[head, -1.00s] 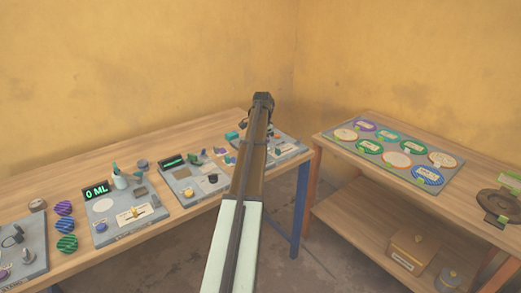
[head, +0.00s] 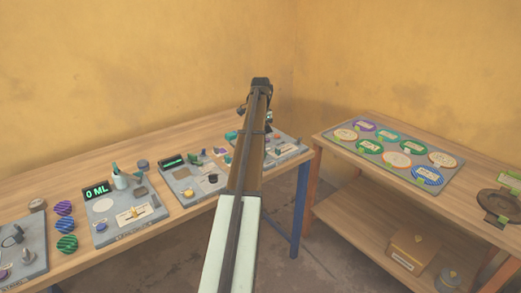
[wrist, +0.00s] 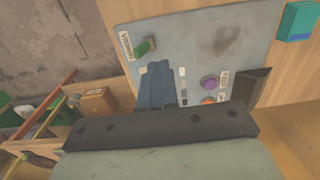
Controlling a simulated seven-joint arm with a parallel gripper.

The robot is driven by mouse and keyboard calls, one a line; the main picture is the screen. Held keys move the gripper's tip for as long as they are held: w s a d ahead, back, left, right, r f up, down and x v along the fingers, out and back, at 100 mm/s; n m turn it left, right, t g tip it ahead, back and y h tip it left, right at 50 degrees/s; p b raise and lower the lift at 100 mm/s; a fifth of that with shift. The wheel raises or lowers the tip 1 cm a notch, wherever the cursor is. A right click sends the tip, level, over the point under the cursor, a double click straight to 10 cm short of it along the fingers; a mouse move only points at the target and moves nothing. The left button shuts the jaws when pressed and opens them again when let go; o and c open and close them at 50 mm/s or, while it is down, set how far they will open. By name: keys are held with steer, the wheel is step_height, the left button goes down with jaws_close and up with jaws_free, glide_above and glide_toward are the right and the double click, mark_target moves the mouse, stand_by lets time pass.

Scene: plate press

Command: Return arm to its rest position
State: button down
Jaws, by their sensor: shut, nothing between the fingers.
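My arm reaches up the middle of the head view, and its far end (head: 260,84) is above the back right of the long bench. The fingers are hard to make out there. The fingers hide part of the panel. I cannot tell whether they touch it.
The long bench (head: 190,133) carries several device panels, one reading "0 ML" (head: 96,190). A right-hand table (head: 335,150) holds a grey board with several coloured discs and a brown ring device (head: 497,203). A box (head: 413,248) sits on its lower shelf. A floor gap separates them.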

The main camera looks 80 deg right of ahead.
steer(key=shift+r, duration=0.45)
steer(key=shift+w, duration=0.15)
